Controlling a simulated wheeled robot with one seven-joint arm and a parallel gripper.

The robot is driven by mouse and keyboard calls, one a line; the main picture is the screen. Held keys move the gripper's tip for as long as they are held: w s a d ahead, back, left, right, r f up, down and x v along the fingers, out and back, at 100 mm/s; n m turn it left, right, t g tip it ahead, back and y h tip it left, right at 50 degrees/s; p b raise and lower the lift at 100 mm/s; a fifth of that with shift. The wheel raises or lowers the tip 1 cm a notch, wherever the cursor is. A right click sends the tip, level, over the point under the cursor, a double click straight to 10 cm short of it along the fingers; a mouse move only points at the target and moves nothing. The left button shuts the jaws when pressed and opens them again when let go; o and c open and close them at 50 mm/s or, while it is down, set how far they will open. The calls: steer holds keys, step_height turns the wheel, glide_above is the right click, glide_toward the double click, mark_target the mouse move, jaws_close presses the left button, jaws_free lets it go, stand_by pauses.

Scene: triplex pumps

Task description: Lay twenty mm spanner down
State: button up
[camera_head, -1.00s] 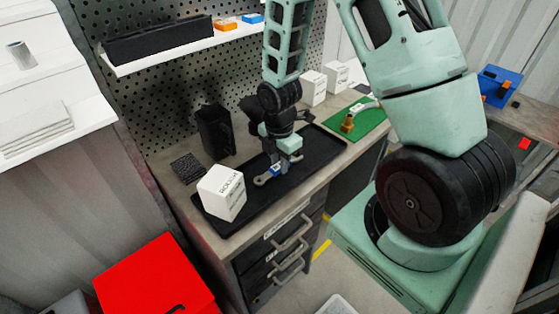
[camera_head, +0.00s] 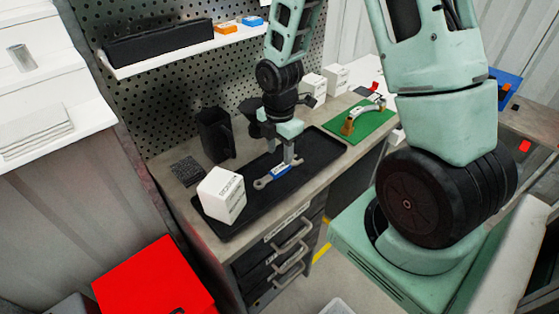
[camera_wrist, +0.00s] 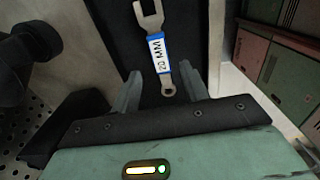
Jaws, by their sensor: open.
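The twenty mm spanner (camera_head: 277,173) lies on the black tray (camera_head: 241,215) on the workbench. It is grey with a blue and white label, which reads "20 MM" in the wrist view (camera_wrist: 158,52). Its open end points away from my gripper and its ring end lies nearest. My gripper (camera_head: 291,161) is just above the spanner's right end in the head view. In the wrist view my gripper (camera_wrist: 165,88) has its fingers spread wide, with the ring end between them and a gap on both sides.
A white box (camera_head: 222,194) stands on the tray's left part. A black holder (camera_head: 216,134) stands behind the tray. A green mat (camera_head: 362,122) with a curved handled part lies to the right, near white boxes (camera_head: 335,78). The tray's right part is clear.

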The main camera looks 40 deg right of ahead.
mark_target(279, 168)
step_height(279, 168, up, 6)
steer(key=r, duration=0.1)
steer(key=s+a+r+m, duration=0.3)
steer(key=a, duration=0.4)
steer(key=s+a+r+m, duration=0.2)
steer(key=s+a, duration=0.2)
steer(key=a, duration=0.4)
steer(key=s+a+r+m, duration=0.3)
steer(key=s+a+m, duration=0.2)
steer(key=s, duration=0.5)
steer(key=a, duration=0.2)
steer(key=shift+s+a+m+y, duration=0.3)
steer(key=shift+s+m, duration=0.1)
